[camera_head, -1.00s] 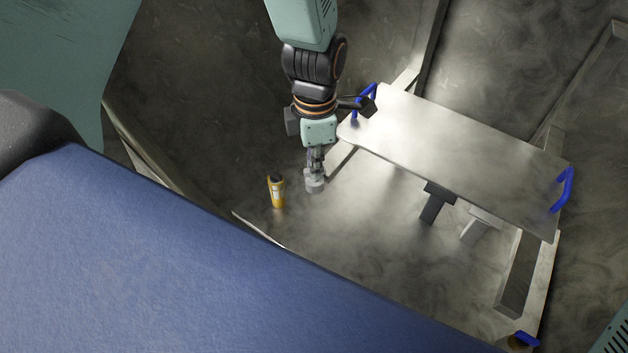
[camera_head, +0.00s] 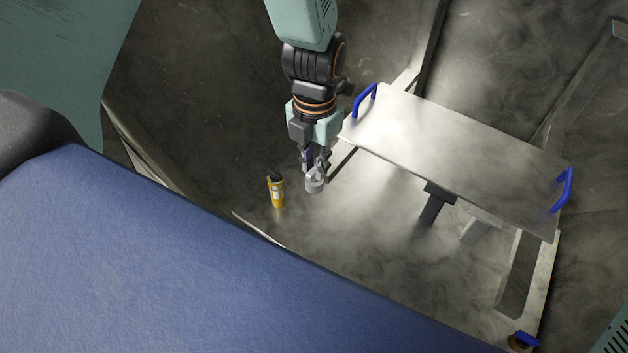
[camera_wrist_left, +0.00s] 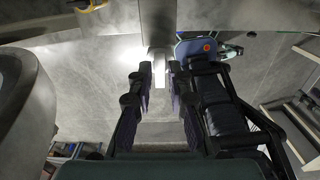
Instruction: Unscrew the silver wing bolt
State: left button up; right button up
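The silver wing bolt (camera_head: 315,182) stands in the head view just below my left gripper (camera_head: 316,162), left of the metal plate. The two left fingers are apart, with the bolt's top at their tips. In the left wrist view, the left gripper (camera_wrist_left: 160,78) has its fingers spaced either side of a narrow bright metal piece (camera_wrist_left: 158,73), which looks like the bolt's wing. I see a slim gap beside it and no clear grip. The bolt's lower end is hard to make out. My right gripper is in neither view.
A yellow canister (camera_head: 277,192) stands close to the left of the bolt. A metal plate (camera_head: 455,155) with blue handles (camera_head: 564,190) lies to the right, close to my left wrist. A large blue surface (camera_head: 170,260) fills the lower left. The floor below the plate is mostly bare.

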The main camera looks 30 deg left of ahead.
aim_at(315, 168)
pick_arm(q)
jog(key=shift+o, duration=0.2)
jog(key=shift+r, duration=0.1)
jog(key=shift+r, duration=2.4)
